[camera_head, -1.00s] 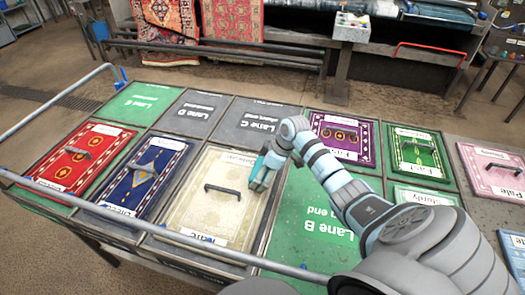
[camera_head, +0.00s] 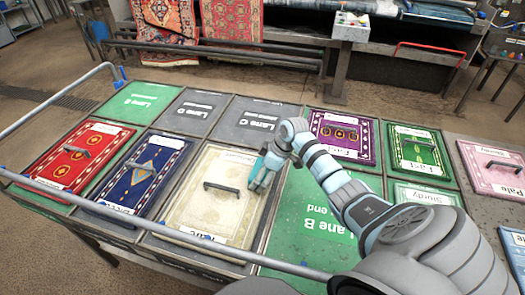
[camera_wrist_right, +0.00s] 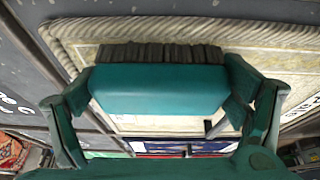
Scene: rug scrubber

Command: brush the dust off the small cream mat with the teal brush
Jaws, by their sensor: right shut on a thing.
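The small cream mat (camera_head: 200,207) lies flat on the table, with a dark handle (camera_head: 222,187) on top and a label at its near edge. My right gripper (camera_head: 262,176) is at the mat's right side, toward its far corner. In the right wrist view, this gripper (camera_wrist_right: 160,92) is shut on the teal brush (camera_wrist_right: 158,88), with a finger at each end of the block. The brush's dark bristles (camera_wrist_right: 160,53) point toward the cream mat (camera_wrist_right: 275,42), near its corded edge. I cannot tell whether they touch it. Dust is too fine to make out. My left gripper is out of view.
A blue mat (camera_head: 145,175) and a red mat (camera_head: 75,158) lie to the left. The green Lane B panel (camera_head: 310,220) is bare on the right. Purple (camera_head: 343,137) and green (camera_head: 417,152) mats lie beyond it. A metal rail (camera_head: 170,236) runs along the near edge.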

